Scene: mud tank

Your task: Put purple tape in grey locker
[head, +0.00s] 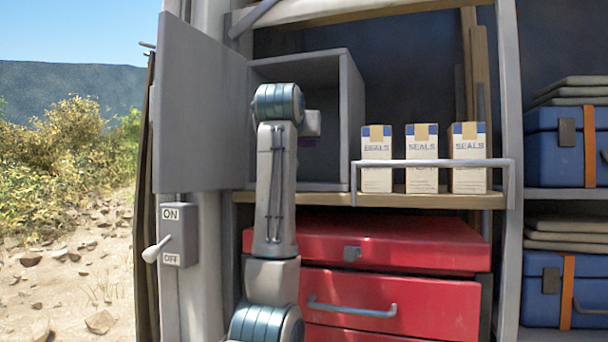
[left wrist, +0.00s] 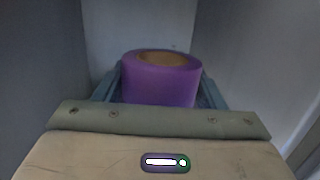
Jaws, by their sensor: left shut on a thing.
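The grey locker (head: 352,115) stands on the shelf at the left, with its grey door (head: 200,110) swung open to the left. My left arm reaches into the locker's open front. In the left wrist view my left gripper (left wrist: 161,92) is shut on the purple tape (left wrist: 160,82), a roll with a brown core, its hole facing up. Grey walls surround the tape in that view. I cannot tell whether the roll touches the locker floor. In the head view my arm hides the gripper and most or all of the tape. My right gripper is not in view.
Three seals boxes (head: 376,158) stand right of the locker behind a rail (head: 435,162). A red tool chest (head: 400,298) is below the shelf. A switch box with ON and OFF marks (head: 172,234) is at the left. Blue cases (head: 545,160) fill the right shelves.

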